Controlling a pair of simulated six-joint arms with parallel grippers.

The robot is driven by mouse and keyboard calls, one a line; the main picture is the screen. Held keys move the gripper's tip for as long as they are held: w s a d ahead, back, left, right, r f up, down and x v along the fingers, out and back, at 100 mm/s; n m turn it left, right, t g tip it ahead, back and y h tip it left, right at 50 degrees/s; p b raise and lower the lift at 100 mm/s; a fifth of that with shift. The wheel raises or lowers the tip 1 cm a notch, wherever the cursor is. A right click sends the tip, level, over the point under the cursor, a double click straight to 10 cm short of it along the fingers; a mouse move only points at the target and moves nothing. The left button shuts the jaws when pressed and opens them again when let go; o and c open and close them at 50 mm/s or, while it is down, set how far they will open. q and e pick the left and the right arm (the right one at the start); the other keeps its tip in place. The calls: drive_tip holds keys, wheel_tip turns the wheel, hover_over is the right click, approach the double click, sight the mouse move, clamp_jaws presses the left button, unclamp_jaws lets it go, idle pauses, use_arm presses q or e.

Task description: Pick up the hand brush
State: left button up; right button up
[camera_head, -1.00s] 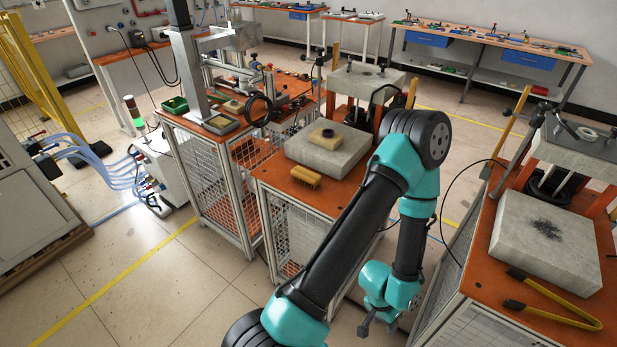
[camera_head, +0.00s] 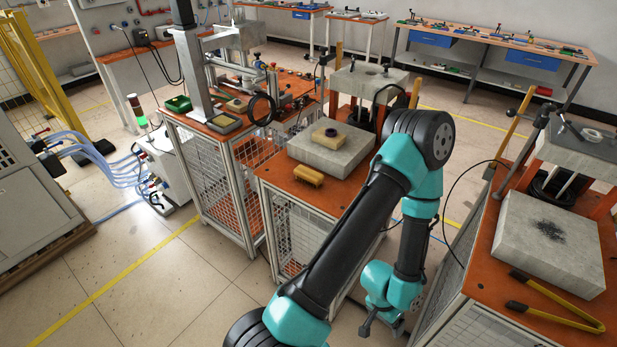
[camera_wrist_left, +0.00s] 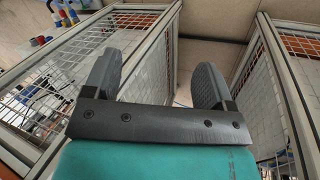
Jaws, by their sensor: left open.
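The hand brush (camera_head: 309,176) is a small yellow-brown block. It lies on the orange top of the middle bench (camera_head: 277,179), near its front left edge, in front of a grey slab. My left gripper (camera_head: 368,325) hangs low at the end of its teal and black arm, to the right of the brush and below the bench top. In the left wrist view its two dark fingers (camera_wrist_left: 157,85) stand wide apart with nothing between them. The brush does not show in that view. My right gripper is not in view.
The grey slab (camera_head: 329,155) behind the brush carries a tan block with a dark ring (camera_head: 330,132). Mesh side panels (camera_head: 290,230) enclose the bench. A right bench holds another slab (camera_head: 548,240) and yellow tongs (camera_head: 555,312). Open floor (camera_head: 150,290) lies at the left front.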

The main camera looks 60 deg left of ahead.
use_arm(q)
drive_tip(key=shift+w, duration=0.1)
drive_tip(key=w+a+r+m+t, duration=0.1)
drive_tip(key=w+a+r+m, duration=0.1)
drive_tip(key=w+a+r, duration=0.4)
drive_tip(key=w+a+r+m+t+y, duration=0.1)
drive_tip(key=w+a+r+m, duration=0.3)
drive_tip(key=a, duration=0.5)
drive_tip(key=w+a+r+m, duration=0.1)
drive_tip(key=w+a+r, duration=0.4)
drive_tip(key=w+a, duration=0.2)
drive_tip(key=s+a+r+m, duration=0.1)
drive_tip(key=a+r, duration=0.2)
drive_tip(key=a, duration=0.1)
drive_tip(key=s+a+r+m+y, duration=0.1)
drive_tip(key=a+r, duration=0.2)
drive_tip(key=a, duration=0.2)
drive_tip(key=s+a+r+m, duration=0.1)
drive_tip(key=a+r+m, duration=0.1)
drive_tip(key=a+r, duration=0.1)
drive_tip(key=shift+s+a, duration=0.2)
drive_tip(key=shift+a, duration=0.55)
drive_tip(key=s+a+r+m+g+y, duration=0.1)
drive_tip(key=s+a+r+m+g, duration=0.1)
drive_tip(key=s+a+r, duration=0.5)
wheel_tip(320, 180, up, 6)
drive_tip(key=m, duration=0.2)
hover_over(309, 172)
drive_tip(key=shift+g+y, duration=0.4)
